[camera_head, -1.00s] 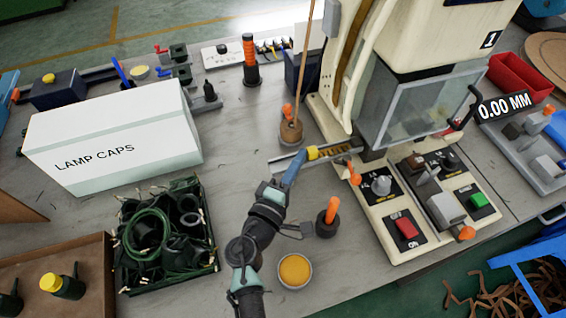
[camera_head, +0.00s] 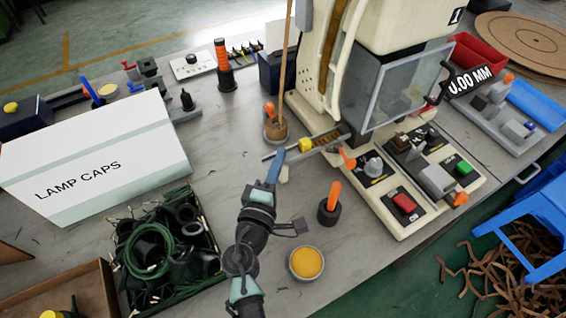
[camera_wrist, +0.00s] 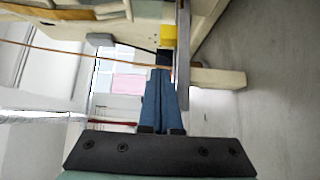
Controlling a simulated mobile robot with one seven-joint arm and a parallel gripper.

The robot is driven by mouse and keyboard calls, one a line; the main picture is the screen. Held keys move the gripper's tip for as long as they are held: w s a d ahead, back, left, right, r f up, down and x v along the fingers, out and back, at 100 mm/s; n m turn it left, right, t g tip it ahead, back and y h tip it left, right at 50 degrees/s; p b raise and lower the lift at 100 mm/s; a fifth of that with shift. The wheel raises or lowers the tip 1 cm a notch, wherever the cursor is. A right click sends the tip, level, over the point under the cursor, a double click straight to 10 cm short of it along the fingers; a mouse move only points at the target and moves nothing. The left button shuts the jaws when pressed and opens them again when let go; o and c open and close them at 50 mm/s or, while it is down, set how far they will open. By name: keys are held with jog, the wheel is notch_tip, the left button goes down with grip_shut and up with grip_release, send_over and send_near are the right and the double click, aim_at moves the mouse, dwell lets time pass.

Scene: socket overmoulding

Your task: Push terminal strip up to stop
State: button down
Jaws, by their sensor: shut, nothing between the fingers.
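A brownish terminal strip (camera_head: 326,138) lies in a metal guide rail (camera_head: 290,151) that runs into the cream machine. A yellow block (camera_head: 305,144) sits at the strip's outer end; it also shows in the wrist view (camera_wrist: 169,36). My gripper (camera_head: 279,156) has slim blue fingers, shut and empty. It is at the rail, left of the yellow block, with a small gap in the head view. In the wrist view the fingers (camera_wrist: 164,80) point toward the yellow block, beside the grey rail (camera_wrist: 183,60). The strip's inner end and any stop are hidden by the machine.
A readout (camera_head: 469,80) shows 0.00 MM. An orange-handled tool (camera_head: 330,203) and an orange-filled dish (camera_head: 306,263) stand in front. A lamp caps box (camera_head: 95,160) and a parts crate (camera_head: 165,245) are left.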

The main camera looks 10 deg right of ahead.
jog(key=v, duration=1)
